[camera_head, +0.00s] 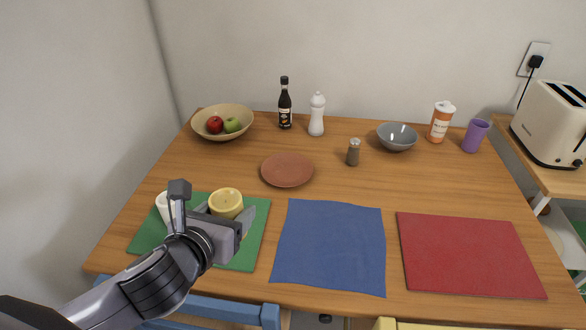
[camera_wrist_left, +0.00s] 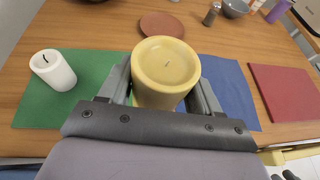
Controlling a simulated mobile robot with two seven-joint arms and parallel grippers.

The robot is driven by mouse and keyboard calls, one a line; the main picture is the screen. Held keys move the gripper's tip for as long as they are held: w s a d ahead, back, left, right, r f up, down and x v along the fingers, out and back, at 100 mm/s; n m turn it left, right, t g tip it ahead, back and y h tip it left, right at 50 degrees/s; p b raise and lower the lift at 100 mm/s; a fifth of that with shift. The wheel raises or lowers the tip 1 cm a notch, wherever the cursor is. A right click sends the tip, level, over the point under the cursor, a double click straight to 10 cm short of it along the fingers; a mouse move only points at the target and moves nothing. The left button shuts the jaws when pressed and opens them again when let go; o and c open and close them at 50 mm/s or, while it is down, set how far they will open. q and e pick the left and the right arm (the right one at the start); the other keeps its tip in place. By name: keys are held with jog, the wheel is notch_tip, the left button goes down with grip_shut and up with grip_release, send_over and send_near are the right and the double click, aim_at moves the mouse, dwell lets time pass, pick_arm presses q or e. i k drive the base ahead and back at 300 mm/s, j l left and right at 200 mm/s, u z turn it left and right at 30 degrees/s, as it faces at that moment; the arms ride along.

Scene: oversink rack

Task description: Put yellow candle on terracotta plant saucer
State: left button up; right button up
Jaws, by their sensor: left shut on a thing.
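The yellow candle (camera_head: 226,202) is a short, wide cylinder over the green placemat at the left front. My left gripper (camera_head: 228,211) is shut on the yellow candle, with one finger on each side. In the left wrist view the yellow candle (camera_wrist_left: 165,72) is upright between the fingers; whether its base touches the mat is hidden. The terracotta plant saucer (camera_head: 287,170) lies empty on the table, behind and to the right of the candle. It also shows in the left wrist view (camera_wrist_left: 161,24). My right gripper is not in view.
A white candle (camera_wrist_left: 53,70) stands on the green placemat (camera_wrist_left: 38,108), left of my gripper. Blue (camera_head: 331,246) and red (camera_head: 468,254) placemats lie to the right. A fruit bowl (camera_head: 222,123), sauce bottle (camera_head: 285,105), white mill (camera_head: 317,115) and pepper shaker (camera_head: 353,152) stand around the saucer.

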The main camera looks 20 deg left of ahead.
aim_at(291, 177)
jog(key=j+z, duration=0.15)
jog(key=z, duration=0.2)
jog(key=k+j+z, duration=0.1)
jog(key=z, duration=0.3)
jog(key=j+z, duration=0.2)
jog(key=z, duration=0.15)
jog(key=k, duration=0.05)
